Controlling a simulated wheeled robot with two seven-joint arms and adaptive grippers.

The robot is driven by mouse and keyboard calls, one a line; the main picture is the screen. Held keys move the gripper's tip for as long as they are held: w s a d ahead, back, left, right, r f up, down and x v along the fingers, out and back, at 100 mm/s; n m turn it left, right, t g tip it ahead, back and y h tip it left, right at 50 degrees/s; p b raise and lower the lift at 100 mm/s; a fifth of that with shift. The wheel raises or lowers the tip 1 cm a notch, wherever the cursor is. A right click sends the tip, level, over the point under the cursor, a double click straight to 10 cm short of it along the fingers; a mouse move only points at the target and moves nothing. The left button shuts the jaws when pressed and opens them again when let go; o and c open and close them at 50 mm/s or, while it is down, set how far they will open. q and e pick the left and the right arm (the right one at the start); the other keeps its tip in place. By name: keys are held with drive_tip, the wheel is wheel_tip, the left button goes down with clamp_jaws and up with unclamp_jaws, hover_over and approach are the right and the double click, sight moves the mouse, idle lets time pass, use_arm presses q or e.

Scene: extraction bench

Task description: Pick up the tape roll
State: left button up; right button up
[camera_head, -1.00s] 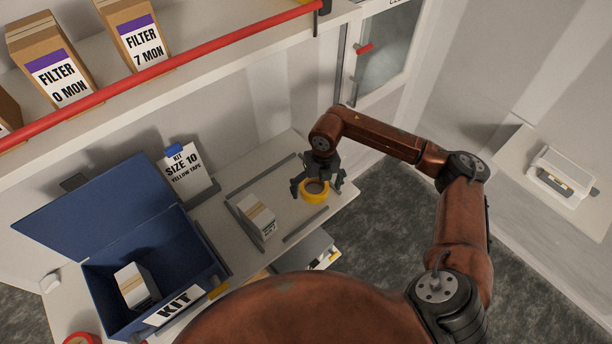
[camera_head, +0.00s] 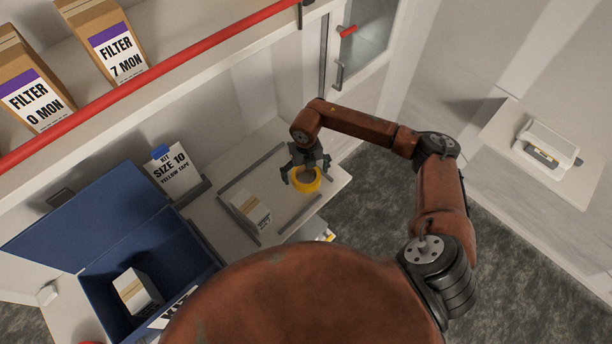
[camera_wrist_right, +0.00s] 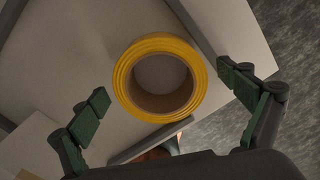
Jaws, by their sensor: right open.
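The yellow tape roll (camera_head: 305,186) lies flat on the right part of the light bench in the head view. In the right wrist view the tape roll (camera_wrist_right: 124,92) shows its yellow outside and brown core ring. My right gripper (camera_head: 304,176) is open just above the roll, its fingers on either side. In the right wrist view the open right gripper (camera_wrist_right: 168,94) has its green-padded fingertips left and right of the roll, apart from it. Whether the fingertips reach the roll's height I cannot tell. My left gripper is not in view.
A white box (camera_head: 250,211) lies between grey rails left of the roll. An open blue kit box (camera_head: 190,262) holds another white box (camera_head: 137,290). A red-edged shelf (camera_head: 190,75) with filter boxes hangs above.

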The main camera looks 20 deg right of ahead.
drive_tip(key=shift+f, duration=0.2)
drive_tip(key=c, duration=1.3)
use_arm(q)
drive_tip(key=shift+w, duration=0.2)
